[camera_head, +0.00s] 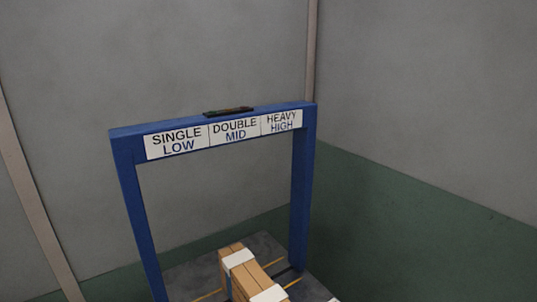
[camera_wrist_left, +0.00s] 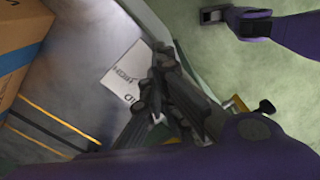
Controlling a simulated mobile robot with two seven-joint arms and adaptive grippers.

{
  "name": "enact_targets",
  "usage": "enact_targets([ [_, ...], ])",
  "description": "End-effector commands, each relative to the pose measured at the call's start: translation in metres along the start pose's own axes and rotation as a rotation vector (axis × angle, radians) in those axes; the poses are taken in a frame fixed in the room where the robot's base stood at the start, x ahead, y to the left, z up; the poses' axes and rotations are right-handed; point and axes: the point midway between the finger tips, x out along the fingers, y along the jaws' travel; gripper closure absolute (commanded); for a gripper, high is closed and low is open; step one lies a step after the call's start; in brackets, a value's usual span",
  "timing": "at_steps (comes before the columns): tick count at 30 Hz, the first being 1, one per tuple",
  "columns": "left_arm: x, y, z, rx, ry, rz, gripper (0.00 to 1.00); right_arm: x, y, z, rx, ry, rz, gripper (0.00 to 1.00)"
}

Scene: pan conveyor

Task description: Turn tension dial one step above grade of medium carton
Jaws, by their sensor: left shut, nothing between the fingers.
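A blue frame (camera_head: 125,180) carries a sign (camera_head: 235,130) reading SINGLE LOW, DOUBLE MID and HEAVY HIGH. Below it, brown cartons (camera_head: 253,254) with white bands stand on a grey surface; their size and grade cannot be read. My left gripper (camera_wrist_left: 152,85) shows in the left wrist view, shut and empty, over a white printed label (camera_wrist_left: 122,76). A yellow part with a black knob (camera_wrist_left: 266,107) is partly hidden behind my wrist; I cannot tell whether it is the tension dial. No dial shows clearly in either view.
A small black object (camera_head: 229,111) lies on top of the blue frame. Grey and green walls stand behind.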

Motion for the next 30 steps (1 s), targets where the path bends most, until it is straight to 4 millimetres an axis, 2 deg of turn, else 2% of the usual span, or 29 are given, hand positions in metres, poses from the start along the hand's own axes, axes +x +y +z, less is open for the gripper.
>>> enact_targets([
  [4, 0.001, 0.001, -0.004, -0.004, 0.011, 0.002, 1.00, 0.000, 0.000, -0.003, 0.002, 0.005, 0.000, 0.08],
  [14, -0.002, -0.003, 0.005, -0.001, 0.006, 0.002, 1.00, 0.000, 0.001, -0.013, 0.003, 0.024, 0.003, 0.08],
  [24, -0.041, -0.002, 0.006, 0.001, 0.002, 0.004, 1.00, 0.000, 0.001, -0.015, 0.003, 0.027, 0.004, 0.08],
  [30, -0.058, -0.003, 0.006, -0.001, 0.002, 0.002, 1.00, 0.000, 0.001, -0.014, 0.003, 0.026, 0.004, 0.08],
])
